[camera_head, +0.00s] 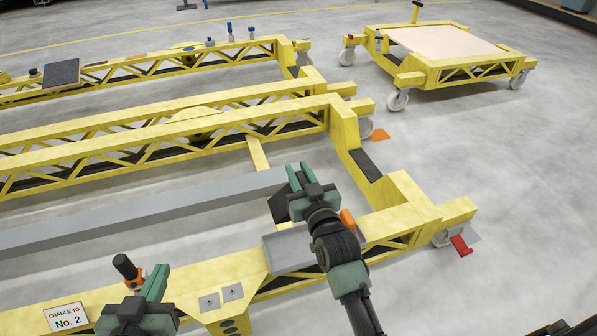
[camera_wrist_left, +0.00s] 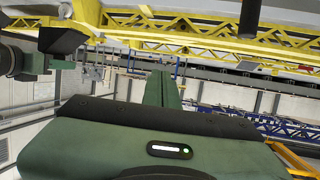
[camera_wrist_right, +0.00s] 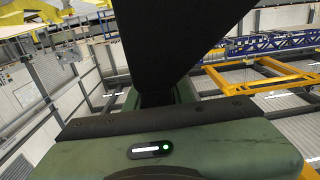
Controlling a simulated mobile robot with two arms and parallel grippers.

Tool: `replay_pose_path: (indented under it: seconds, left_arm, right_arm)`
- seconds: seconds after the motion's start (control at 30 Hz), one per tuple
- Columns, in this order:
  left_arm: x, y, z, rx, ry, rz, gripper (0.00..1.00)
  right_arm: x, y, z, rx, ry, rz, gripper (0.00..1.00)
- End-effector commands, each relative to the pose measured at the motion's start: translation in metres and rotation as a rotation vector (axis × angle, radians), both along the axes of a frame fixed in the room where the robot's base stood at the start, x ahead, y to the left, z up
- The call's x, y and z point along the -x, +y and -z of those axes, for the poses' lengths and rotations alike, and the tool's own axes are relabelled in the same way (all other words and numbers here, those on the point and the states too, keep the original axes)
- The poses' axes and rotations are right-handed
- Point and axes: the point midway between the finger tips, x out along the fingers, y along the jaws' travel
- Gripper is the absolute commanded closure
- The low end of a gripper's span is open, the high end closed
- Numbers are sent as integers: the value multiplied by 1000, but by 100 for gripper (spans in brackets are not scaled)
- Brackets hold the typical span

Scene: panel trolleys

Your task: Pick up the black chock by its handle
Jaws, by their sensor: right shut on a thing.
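The black chock (camera_head: 280,206) is under my right gripper (camera_head: 298,176), beside the end of the long grey beam. My right gripper is shut on it, and the fingers cover its handle. In the right wrist view the chock (camera_wrist_right: 180,35) is a large dark shape over the fingers. It also shows at the upper left of the left wrist view (camera_wrist_left: 64,38). I cannot tell how high it is above what lies beneath. My left gripper (camera_head: 158,280) looks shut and empty, low in the head view, just right of a black-topped orange knob (camera_head: 127,268).
The grey beam (camera_head: 140,213) lies between yellow truss frames (camera_head: 170,145). A grey plate (camera_head: 290,250) sits on the near frame beneath my right arm. A sign (camera_head: 67,318) reads "CRADLE TO No. 2". A yellow trolley (camera_head: 440,68) stands back right. Open floor lies to the right.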

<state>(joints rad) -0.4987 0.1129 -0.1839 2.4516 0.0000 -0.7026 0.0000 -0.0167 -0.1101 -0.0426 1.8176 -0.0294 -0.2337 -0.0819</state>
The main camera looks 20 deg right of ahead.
Motion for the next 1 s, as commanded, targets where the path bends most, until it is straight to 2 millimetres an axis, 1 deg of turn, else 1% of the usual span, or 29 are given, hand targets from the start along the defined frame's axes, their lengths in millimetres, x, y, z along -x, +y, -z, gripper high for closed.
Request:
replay_pose_path:
  seconds: [0.03,0.53,1.0]
  left_arm:
    - [2,1,2,-4,16,-1,100]
    - [19,9,29,-42,174,-12,100]
    - [40,19,53,-76,324,-23,100]
  right_arm:
    - [0,0,-3,0,-5,0,100]
    - [0,0,-9,0,-4,0,100]
    - [0,0,-14,0,-4,0,100]
